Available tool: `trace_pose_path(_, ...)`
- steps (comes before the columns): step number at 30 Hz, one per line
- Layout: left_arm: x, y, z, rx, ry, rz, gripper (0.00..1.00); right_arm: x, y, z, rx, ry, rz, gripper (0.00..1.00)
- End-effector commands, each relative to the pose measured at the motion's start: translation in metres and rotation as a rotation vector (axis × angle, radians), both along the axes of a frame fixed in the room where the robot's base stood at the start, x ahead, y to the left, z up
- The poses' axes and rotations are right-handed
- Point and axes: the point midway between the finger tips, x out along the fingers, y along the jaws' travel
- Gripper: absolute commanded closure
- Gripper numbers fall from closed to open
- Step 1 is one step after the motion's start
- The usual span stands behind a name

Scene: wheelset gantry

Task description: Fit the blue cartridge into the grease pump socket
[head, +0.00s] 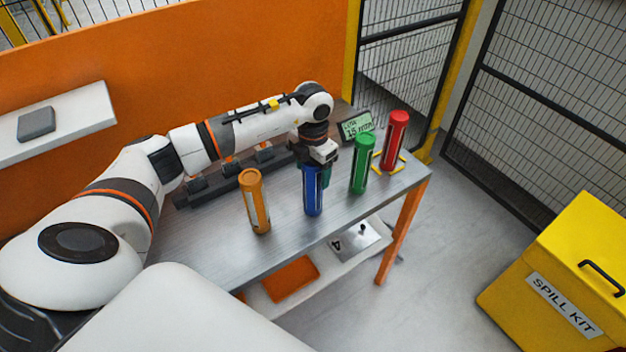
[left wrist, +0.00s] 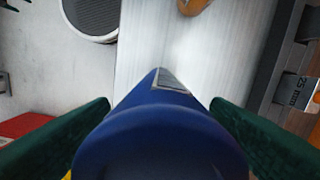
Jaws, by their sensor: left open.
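The blue cartridge (head: 313,198) stands upright near the front edge of the metal bench (head: 285,228). My left gripper (head: 317,168) is above and around its upper part, coming down from the bent arm. In the left wrist view the blue cartridge (left wrist: 160,130) lies between the two green fingers of my left gripper (left wrist: 162,128). The fingers are open, with one on each side; a thin gap shows on both sides. I cannot make out the grease pump socket in these frames. My right gripper is not in view.
An orange cartridge (head: 255,202) stands left of the blue one; green (head: 362,163) and red (head: 394,140) ones stand right. A dark rail (head: 222,190) with small blocks runs along the back. A small display (head: 356,125) stands behind. A yellow spill kit box (head: 570,270) is at right.

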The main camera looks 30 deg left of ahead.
Motion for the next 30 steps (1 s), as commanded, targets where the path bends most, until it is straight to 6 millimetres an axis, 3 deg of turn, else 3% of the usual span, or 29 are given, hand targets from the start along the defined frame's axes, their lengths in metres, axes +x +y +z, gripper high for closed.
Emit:
trace_pose_path(4, 0.000, 0.000, -0.014, -0.001, 0.001, 0.001, 0.28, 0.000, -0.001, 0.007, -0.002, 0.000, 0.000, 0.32)
trace_pose_path(11, 0.000, 0.000, -0.017, 0.000, -0.001, 0.000, 0.28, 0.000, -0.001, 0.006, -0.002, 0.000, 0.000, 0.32)
trace_pose_path(22, 0.000, 0.000, -0.016, 0.000, -0.001, 0.000, 0.85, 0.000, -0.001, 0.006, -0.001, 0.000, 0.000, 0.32)
trace_pose_path(30, 0.001, 0.000, -0.012, 0.000, -0.004, 0.000, 0.85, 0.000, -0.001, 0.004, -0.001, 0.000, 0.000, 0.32)
